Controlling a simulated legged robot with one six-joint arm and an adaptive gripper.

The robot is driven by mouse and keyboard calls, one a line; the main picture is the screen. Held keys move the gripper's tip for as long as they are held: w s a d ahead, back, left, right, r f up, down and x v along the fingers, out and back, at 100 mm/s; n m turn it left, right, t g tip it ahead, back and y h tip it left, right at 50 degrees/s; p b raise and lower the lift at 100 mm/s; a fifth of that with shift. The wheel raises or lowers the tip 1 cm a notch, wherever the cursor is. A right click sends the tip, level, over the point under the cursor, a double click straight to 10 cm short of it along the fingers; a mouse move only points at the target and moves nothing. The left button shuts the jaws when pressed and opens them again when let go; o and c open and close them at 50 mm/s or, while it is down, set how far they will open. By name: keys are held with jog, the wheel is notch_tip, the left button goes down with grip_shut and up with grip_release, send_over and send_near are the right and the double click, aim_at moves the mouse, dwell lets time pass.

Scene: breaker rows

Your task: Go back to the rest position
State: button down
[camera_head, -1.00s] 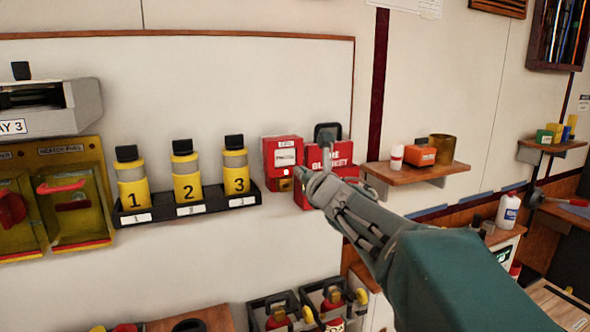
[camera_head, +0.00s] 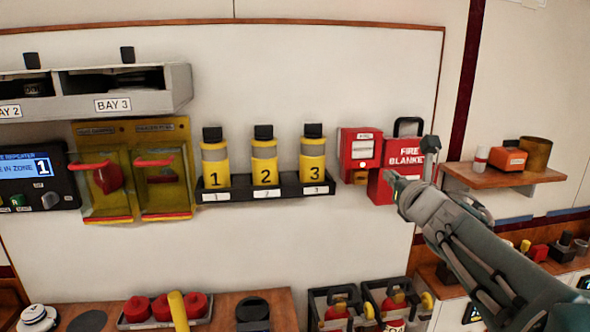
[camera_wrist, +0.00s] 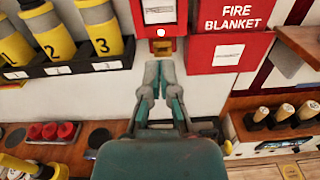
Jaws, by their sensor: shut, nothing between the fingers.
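My gripper (camera_head: 390,178) is in front of the wall at the right in the head view, beside the red fire blanket box (camera_head: 400,170). In the wrist view my gripper (camera_wrist: 158,66) has its two fingers together, with nothing between them. Its tips are just below a small red box with a white label (camera_wrist: 160,12) and a brass-coloured part (camera_wrist: 162,47) at its base. The fire blanket box (camera_wrist: 228,40) is to the right of the fingers. I cannot tell whether the tips touch anything.
A black rack (camera_head: 235,194) holds yellow cylinders 1 (camera_head: 215,160), 2 (camera_head: 264,158) and 3 (camera_head: 312,155), left of the red boxes. A wooden shelf (camera_head: 500,176) juts out at the right. Below are a bench (camera_head: 272,300) and black crates with red extinguishers. The white wall between is clear.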

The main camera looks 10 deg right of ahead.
jog(key=s+a+f+m+g, duration=0.6)
jog(key=s+f+m, duration=0.4)
jog(key=m, duration=0.7)
jog(key=s+a+f+m+g, duration=0.6)
jog(key=s+f+m, duration=0.5)
jog(key=s+m, duration=0.4)
jog(key=m, duration=0.3)
jog(key=shift+a, duration=0.15)
